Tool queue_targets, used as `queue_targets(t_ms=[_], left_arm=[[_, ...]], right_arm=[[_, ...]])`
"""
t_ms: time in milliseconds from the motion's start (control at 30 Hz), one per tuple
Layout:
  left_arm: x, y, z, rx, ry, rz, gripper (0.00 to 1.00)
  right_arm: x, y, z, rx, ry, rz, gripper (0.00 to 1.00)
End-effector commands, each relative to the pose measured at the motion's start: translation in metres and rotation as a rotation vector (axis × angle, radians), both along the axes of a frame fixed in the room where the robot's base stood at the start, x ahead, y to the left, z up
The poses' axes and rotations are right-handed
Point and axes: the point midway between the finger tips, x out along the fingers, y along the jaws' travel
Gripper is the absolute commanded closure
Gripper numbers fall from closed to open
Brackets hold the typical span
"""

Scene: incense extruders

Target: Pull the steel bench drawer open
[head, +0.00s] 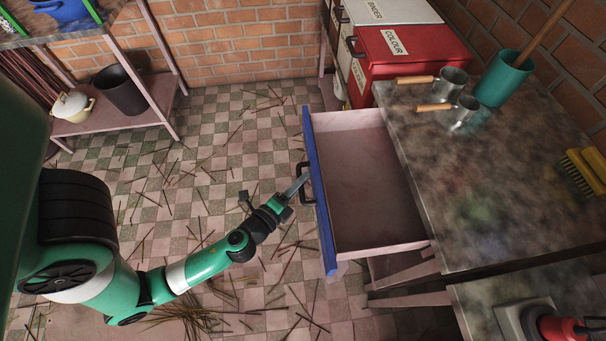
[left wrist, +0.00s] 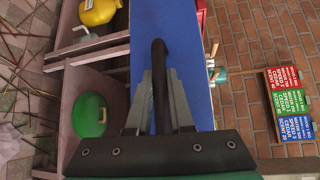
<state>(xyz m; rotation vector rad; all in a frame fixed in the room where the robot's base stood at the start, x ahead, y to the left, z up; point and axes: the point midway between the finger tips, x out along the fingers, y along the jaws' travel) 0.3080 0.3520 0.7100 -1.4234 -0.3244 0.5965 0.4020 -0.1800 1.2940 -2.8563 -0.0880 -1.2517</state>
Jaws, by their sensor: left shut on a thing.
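The bench drawer (head: 365,185) stands well out from the stone-topped bench (head: 480,185), on its left side. It has pale wooden walls, an empty inside and a blue front (head: 316,190). A dark bar handle (head: 304,172) is fixed on the blue front. My left gripper (head: 299,186) reaches it from the left and is shut on the handle. In the left wrist view the handle (left wrist: 159,70) runs between the two metal fingers of the left gripper (left wrist: 160,95), in front of the blue drawer front (left wrist: 198,50). My right gripper is not in view.
Two metal cups (head: 453,80) with wooden handles and a teal pot (head: 503,78) stand on the bench, with a yellow brush (head: 583,175) at the right. Red and white bins (head: 415,60) stand behind. The tiled floor (head: 215,130) left of the drawer carries scattered sticks.

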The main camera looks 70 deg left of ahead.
Motion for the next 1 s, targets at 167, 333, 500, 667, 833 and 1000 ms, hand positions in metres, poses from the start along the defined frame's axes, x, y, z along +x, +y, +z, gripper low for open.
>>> queue_targets(t_ms=[167,333,500,667,833,1000], left_arm=[[-0.0046,-0.0025,0.0005,0.001,-0.001,-0.014,1.0],[-0.0048,-0.0027,0.0007,0.001,-0.002,-0.017,1.0],[-0.0047,-0.0027,0.0008,0.001,-0.002,-0.017,0.78],[-0.0047,-0.0028,0.0006,0.0,-0.001,-0.016,0.5],[-0.0048,-0.0028,0.0004,0.0,-0.001,-0.016,0.5],[-0.0056,-0.004,0.0005,0.0,-0.001,-0.017,0.5]], right_arm=[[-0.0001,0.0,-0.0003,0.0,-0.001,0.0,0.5],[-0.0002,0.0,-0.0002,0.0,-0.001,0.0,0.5],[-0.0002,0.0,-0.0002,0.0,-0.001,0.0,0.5],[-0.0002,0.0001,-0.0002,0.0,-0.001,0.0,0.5],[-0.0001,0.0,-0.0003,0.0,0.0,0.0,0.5],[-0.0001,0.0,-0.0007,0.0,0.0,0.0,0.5]])
